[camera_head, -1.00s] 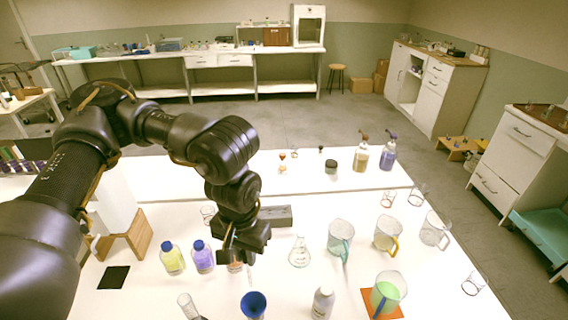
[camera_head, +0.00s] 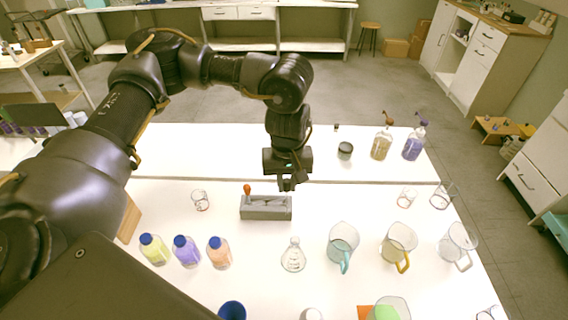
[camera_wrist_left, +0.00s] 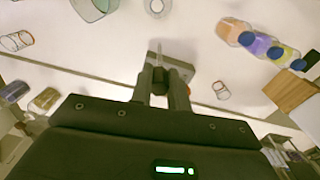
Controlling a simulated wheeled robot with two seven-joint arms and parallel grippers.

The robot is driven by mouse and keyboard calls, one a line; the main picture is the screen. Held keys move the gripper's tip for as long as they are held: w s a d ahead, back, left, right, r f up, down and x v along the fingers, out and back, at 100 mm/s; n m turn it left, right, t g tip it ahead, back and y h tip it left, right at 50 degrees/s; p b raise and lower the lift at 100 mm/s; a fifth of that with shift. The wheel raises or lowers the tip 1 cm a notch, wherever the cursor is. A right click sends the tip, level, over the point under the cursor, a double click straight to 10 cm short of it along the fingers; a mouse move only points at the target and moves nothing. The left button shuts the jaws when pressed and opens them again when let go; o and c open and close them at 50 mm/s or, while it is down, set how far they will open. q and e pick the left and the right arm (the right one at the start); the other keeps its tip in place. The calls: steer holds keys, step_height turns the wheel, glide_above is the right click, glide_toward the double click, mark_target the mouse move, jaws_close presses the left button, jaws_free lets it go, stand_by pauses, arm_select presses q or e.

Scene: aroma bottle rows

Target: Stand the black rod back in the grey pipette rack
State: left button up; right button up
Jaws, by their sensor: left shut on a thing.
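The grey pipette rack (camera_head: 265,212) stands near the back of the front white table. An orange-topped tool (camera_head: 247,189) stands upright at its left end. My left gripper (camera_head: 290,185) hangs over the rack's right end, pointing down. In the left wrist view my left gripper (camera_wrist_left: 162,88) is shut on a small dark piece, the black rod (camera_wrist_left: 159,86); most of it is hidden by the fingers. The grey rack (camera_wrist_left: 182,72) lies just beyond the fingertips there. I cannot tell whether the rod touches the rack. My right gripper is not in view.
Yellow (camera_head: 153,250), purple (camera_head: 186,252) and orange (camera_head: 219,253) bottles with blue caps stand in front left of the rack. A glass flask (camera_head: 293,256) and a teal-handled jug (camera_head: 342,245) stand in front right. The table beside the rack's right end is clear.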

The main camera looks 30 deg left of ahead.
arm_select(q)
steer(key=w+a+f+n, duration=0.6)
steer(key=w+f+n, duration=0.1)
steer(key=w+n, duration=0.3)
steer(key=shift+w+a+f+n, duration=0.2)
steer(key=shift+w+a+n, duration=0.2)
steer(key=shift+w, duration=0.35)
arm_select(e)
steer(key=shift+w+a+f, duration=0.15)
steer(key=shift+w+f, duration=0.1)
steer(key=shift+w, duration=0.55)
arm_select(q)
steer(key=shift+d, duration=0.1)
steer(key=shift+f+b, duration=1.9)
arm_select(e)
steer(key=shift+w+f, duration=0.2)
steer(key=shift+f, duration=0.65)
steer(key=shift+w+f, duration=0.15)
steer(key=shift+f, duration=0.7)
arm_select(q)
steer(key=shift+f+b, duration=0.35)
steer(key=shift+b, duration=0.05)
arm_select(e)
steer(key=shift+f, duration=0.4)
